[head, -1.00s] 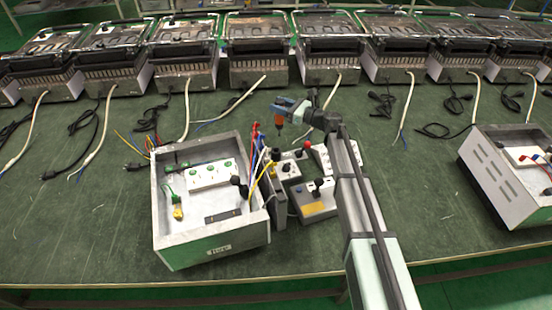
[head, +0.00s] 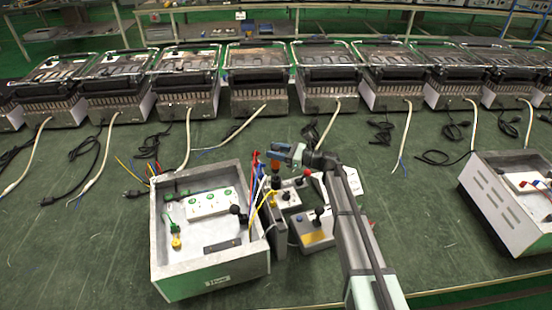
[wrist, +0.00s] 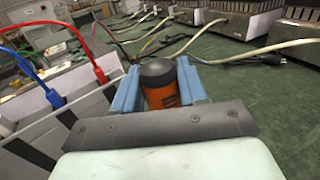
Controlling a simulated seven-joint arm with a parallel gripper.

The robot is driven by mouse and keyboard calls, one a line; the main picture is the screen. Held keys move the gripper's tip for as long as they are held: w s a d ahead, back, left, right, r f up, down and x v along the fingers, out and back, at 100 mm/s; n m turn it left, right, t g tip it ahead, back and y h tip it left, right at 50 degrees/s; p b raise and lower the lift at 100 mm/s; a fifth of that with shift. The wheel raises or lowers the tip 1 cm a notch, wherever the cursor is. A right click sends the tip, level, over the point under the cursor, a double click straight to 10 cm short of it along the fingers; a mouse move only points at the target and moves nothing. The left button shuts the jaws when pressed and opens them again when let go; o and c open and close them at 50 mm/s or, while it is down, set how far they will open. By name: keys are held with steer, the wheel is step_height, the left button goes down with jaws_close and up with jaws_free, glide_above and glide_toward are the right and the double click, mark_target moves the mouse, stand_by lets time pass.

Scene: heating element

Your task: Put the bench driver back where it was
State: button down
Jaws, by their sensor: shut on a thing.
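The bench driver has an orange handle with a dark rounded cap, seen from behind its cap end in the wrist view (wrist: 161,98). My gripper (wrist: 158,88) is shut on it, with a blue finger on each side of the handle. In the head view my gripper (head: 283,150) is just above the cluster of small grey boxes right of the open metal tray. The driver (head: 275,164) shows there as a small orange patch below the fingers. Its shaft and tip cannot be made out against the clutter, so I cannot tell whether it touches anything.
An open metal box (head: 159,227) with white sockets inside stands left of my gripper. Red, blue, white and yellow leads rise between them. Heaters with cords line the back.

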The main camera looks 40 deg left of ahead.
steer(key=shift+f, duration=1.55)
steer(key=shift+f, duration=0.35)
steer(key=c, duration=0.6)
jaws_free()
steer(key=shift+r, duration=0.35)
steer(key=v, duration=1.2)
